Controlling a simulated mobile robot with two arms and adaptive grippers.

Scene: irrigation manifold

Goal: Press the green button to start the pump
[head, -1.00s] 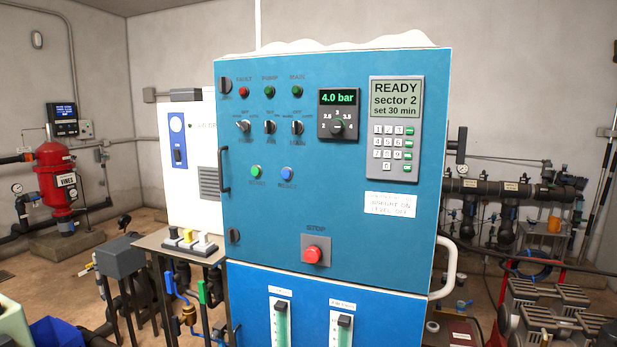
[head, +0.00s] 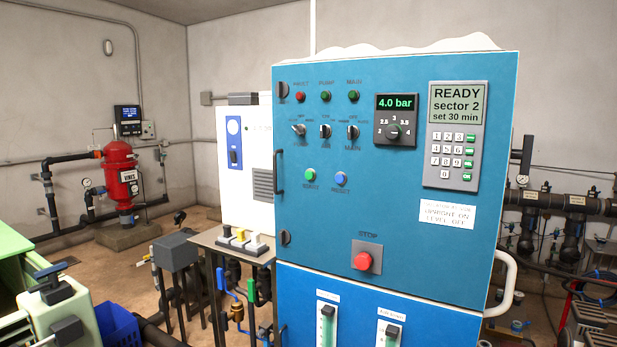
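A blue control cabinet (head: 400,260) stands in the middle of the head view. The green button (head: 310,174), labelled START, is on the left part of its door, beside a blue RESET button (head: 341,178). The red STOP button (head: 362,261) sits lower on a grey plate. The keypad display (head: 457,106) reads "READY sector 2 set 30 min", and the pressure dial unit (head: 396,119) reads 4.0 bar. Neither of my grippers shows in the view.
A red tank (head: 120,178) stands by the back wall. Pale green equipment (head: 60,305) and a blue crate (head: 118,325) fill the lower left. Pipework (head: 570,205) runs at right.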

